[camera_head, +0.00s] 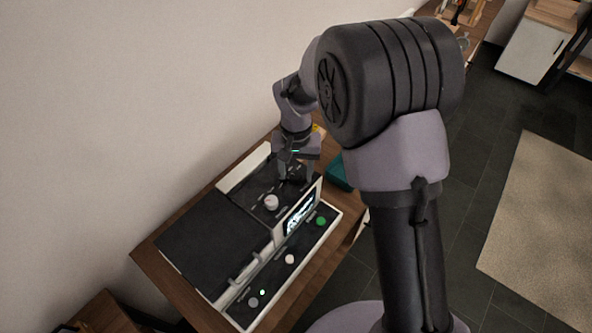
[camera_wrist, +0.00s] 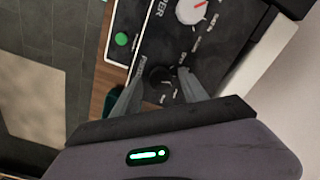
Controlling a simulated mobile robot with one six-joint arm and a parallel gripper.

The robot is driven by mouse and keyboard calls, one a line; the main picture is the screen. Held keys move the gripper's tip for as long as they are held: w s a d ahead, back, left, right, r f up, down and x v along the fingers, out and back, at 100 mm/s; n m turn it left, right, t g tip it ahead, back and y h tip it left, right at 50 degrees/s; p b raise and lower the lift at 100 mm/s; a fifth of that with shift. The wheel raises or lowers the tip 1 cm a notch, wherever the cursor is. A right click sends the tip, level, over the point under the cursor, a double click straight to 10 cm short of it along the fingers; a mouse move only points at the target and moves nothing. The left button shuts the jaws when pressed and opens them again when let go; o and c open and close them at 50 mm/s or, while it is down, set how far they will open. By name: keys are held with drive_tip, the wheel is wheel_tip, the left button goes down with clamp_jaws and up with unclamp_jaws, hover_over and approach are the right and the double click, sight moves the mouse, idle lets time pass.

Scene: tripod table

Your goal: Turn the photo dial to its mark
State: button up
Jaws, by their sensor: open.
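The machine (camera_head: 230,188) on the wooden table has a dark control panel with dials. A black dial (camera_wrist: 159,76) sits low on the panel in the wrist view, with small white lettering around it that I cannot read clearly. My gripper (camera_wrist: 158,90) is open, with one finger to either side of this black dial; I cannot tell whether they touch it. In the head view my gripper (camera_head: 292,172) is over the far end of the panel and hides the dial there. A larger white dial with a red pointer (camera_wrist: 192,9) is beyond it, also seen in the head view (camera_head: 271,202).
A green button (camera_head: 321,221) and a white knob (camera_head: 290,259) are on the front strip. A lit screen (camera_head: 299,214) stands upright beside the panel. A teal box (camera_head: 339,174) lies near my gripper. The wall is close behind the table.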

sight(296, 175)
wheel_tip(296, 175, up, 17)
drive_tip(key=p, duration=0.5)
drive_tip(key=shift+r, duration=0.2)
